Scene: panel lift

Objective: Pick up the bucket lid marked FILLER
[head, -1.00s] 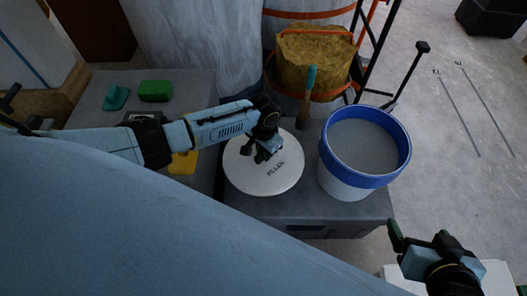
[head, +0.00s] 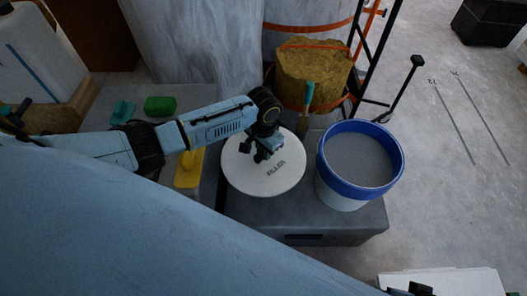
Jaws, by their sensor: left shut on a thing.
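The round white lid marked FILLER (head: 262,182) shows in the middle of the head view, face up and roughly level, over the grey box-like bench. My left gripper (head: 262,156) reaches in from the left and is shut on the lid near its centre, with the marking visible in front of the fingers. Whether there is a gap under the lid is hard to tell. A white bucket with a blue rim (head: 345,193), holding grey contents, stands right beside the lid. Only a dark bit of my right gripper (head: 411,291) shows at the bottom edge; its jaws cannot be made out.
A teal-handled tool (head: 308,97) stands behind the lid, before a yellowish block-filled container (head: 312,72). A green block (head: 160,106) and a yellow item (head: 189,170) lie on the left surface. A white panel (head: 450,282) is at bottom right. Open floor lies right.

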